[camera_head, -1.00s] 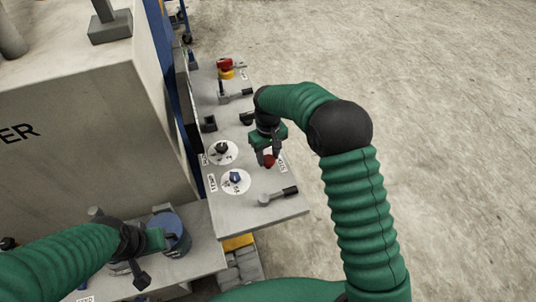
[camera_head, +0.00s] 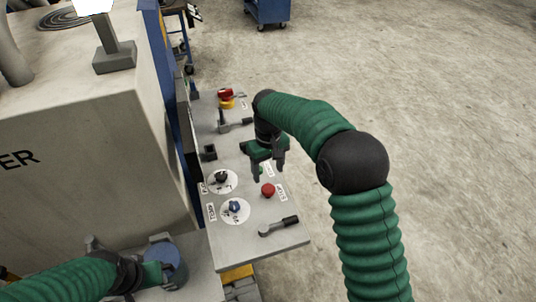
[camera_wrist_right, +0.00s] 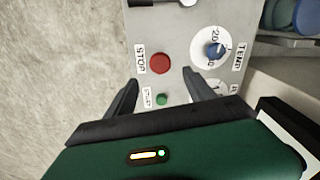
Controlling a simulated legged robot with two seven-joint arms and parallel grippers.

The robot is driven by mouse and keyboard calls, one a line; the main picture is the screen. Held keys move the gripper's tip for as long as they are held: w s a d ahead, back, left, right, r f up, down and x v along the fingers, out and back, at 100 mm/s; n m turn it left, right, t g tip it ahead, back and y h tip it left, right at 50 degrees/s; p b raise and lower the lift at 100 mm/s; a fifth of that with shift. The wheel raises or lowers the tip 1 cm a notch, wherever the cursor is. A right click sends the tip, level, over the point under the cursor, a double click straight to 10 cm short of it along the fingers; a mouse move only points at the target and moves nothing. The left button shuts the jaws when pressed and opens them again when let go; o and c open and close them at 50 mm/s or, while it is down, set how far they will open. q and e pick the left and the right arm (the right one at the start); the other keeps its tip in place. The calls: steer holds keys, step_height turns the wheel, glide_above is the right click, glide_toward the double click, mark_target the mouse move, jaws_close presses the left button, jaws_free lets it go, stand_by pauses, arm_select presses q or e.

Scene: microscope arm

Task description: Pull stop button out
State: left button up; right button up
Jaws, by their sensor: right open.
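The red stop button (camera_head: 268,190) sits on the grey control panel (camera_head: 262,243) beside a STOP label. It also shows in the right wrist view (camera_wrist_right: 160,63), just beyond my fingertips. My right gripper (camera_head: 268,172) is open and empty, above the panel and on the far side of the button, apart from it. In the wrist view its two fingers (camera_wrist_right: 158,84) stand either side of a green button (camera_wrist_right: 162,99). My left gripper (camera_head: 152,268) is at the lower left beside a blue cylinder (camera_head: 172,264); I cannot tell whether it grips it.
Two dials, one black (camera_head: 221,176) and one blue (camera_head: 234,206), sit left of the button. A black-handled lever (camera_head: 280,226) lies at the panel's near edge. A red and yellow knob (camera_head: 226,97) is at the far end. A large machine (camera_head: 90,160) stands at left; floor is open right.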

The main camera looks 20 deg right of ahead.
step_height(320, 180, up, 9)
stand_by(0.5)
steer(key=s+d+f+m+t, duration=0.1)
steer(key=s+f, duration=0.5)
steer(key=s, duration=0.5)
steer(key=s+d+f+m+t, duration=0.1)
steer(key=s+d+f, duration=0.1)
steer(key=s+f, duration=0.4)
steer(key=s, duration=0.5)
steer(key=shift+s+d+m+t, duration=0.3)
